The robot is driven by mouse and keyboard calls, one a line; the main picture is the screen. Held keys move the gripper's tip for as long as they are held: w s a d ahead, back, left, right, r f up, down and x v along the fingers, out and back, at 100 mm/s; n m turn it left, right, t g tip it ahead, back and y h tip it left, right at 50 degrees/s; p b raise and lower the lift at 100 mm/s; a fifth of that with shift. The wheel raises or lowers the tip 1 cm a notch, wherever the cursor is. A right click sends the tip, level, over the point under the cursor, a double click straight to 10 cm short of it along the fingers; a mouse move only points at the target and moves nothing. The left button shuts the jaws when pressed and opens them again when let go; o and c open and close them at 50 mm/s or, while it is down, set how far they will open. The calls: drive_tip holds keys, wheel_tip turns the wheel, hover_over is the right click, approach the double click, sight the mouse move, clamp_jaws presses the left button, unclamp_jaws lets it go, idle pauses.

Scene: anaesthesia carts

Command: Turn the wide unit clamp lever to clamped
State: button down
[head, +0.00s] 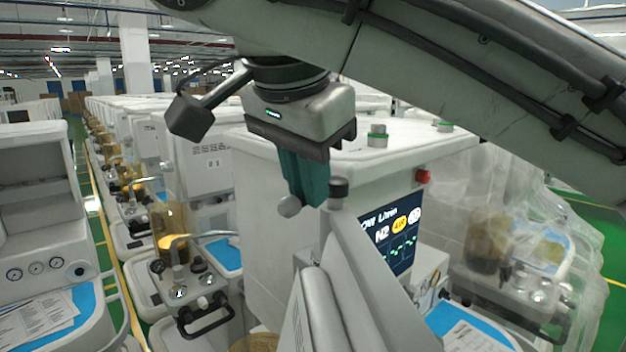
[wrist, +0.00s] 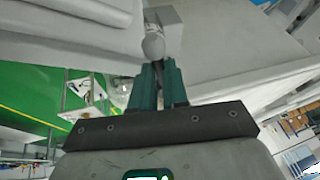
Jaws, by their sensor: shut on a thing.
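The wide unit (head: 275,190) is the large white cart body in the middle of the head view, with a lit screen (head: 392,232) on its right side. My gripper (head: 305,203) hangs over its near top edge, with teal fingers pointing down. The fingers are shut on the clamp lever, whose grey rounded end (head: 290,207) shows beside the fingertips. In the wrist view the lever's rounded end (wrist: 153,46) sits just beyond the fingertips (wrist: 160,68), in front of a grey block (wrist: 166,16). The fingers hide part of the lever, and I cannot tell its exact angle.
A dark-capped post (head: 338,190) stands close to the right of the fingers. A red knob (head: 423,176) is on the unit's right edge. Grey panels (head: 345,290) rise in front. More carts line the left, and a plastic-wrapped unit (head: 510,240) stands right.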

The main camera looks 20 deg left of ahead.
idle(0.3)
drive_tip(key=c, duration=1.1)
unclamp_jaws()
drive_tip(key=b+v, duration=0.1)
drive_tip(key=v, duration=1)
drive_tip(key=shift+a, duration=0.1)
drive_tip(key=shift+f, duration=0.1)
